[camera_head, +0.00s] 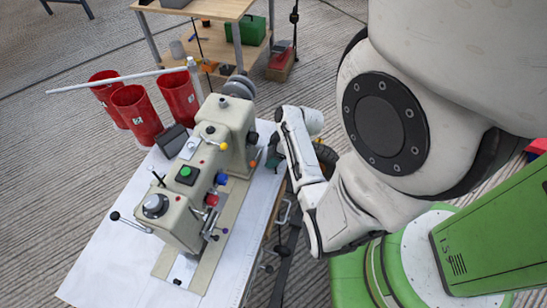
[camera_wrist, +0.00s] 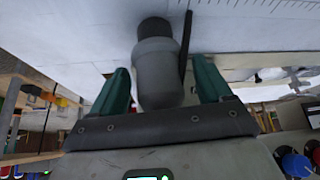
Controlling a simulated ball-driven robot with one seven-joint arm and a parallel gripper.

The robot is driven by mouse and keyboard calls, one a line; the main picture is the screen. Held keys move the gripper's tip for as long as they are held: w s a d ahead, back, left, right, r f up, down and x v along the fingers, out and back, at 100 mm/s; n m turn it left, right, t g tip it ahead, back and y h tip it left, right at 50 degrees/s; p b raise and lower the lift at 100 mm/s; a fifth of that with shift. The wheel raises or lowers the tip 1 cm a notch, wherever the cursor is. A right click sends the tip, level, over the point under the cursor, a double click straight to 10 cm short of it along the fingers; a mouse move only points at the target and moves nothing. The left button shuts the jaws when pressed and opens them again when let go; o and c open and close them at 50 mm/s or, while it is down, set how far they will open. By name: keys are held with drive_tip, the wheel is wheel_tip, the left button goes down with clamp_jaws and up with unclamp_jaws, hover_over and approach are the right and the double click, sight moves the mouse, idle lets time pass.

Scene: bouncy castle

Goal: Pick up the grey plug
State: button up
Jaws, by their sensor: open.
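The grey plug (camera_wrist: 158,75) shows in the wrist view as a rounded grey body with a dark cap and a thin dark strip beside it. It is in front of the white surface. My gripper (camera_wrist: 161,68) is open, with one green finger on each side of the plug. A gap shows on both sides, so the fingers appear apart from it. In the head view my gripper (camera_head: 274,157) is at the right side of the beige machine, near the table's right edge. I cannot make out the plug there.
The beige machine (camera_head: 197,190) with knobs and levers stands on the white table (camera_head: 110,255), close to my gripper's left. Several red bins (camera_head: 137,112) stand behind it. A wooden workbench (camera_head: 215,12) with a green toolbox (camera_head: 247,29) is farther back.

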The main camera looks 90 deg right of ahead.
drive_tip(key=shift+w+f, duration=0.3)
drive_tip(key=shift+f, duration=0.15)
drive_tip(key=c, duration=1)
drive_tip(key=shift+r, duration=0.15)
drive_tip(key=shift+c, duration=0.2)
